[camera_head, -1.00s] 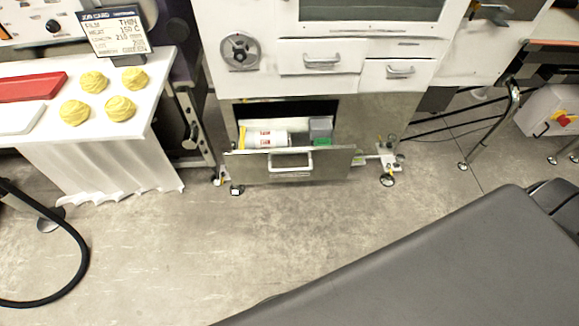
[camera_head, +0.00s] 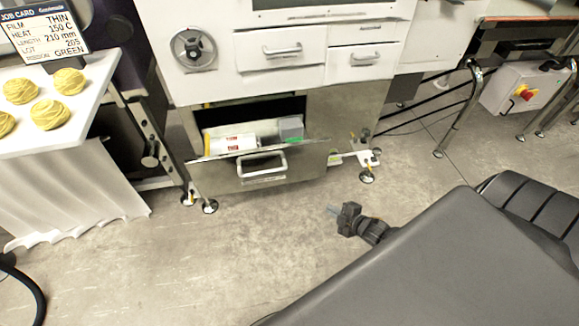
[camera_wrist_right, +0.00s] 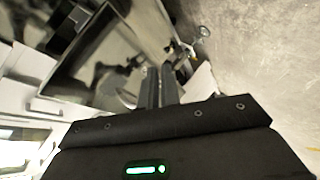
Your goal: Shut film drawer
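The film drawer (camera_head: 215,176) is the low metal-fronted drawer under the white machine, and it stands pulled out. Its front has a pale bar handle (camera_head: 262,165). Inside lie a white roll with red marks (camera_head: 231,143), a grey box (camera_head: 290,127) and something green. My right gripper (camera_head: 332,209) is in front of the drawer and to its right, apart from it. In the right wrist view its two dark fingers (camera_wrist_right: 160,88) lie close together with nothing seen between them, so it looks shut. My left gripper is out of view.
Two shut white drawers (camera_head: 280,62) sit above the film drawer. A white-covered table (camera_head: 75,135) with yellow film nests (camera_head: 50,114) and a job card stands at left. Machine feet (camera_head: 367,176) flank the drawer. The floor (camera_head: 250,240) in front is clear.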

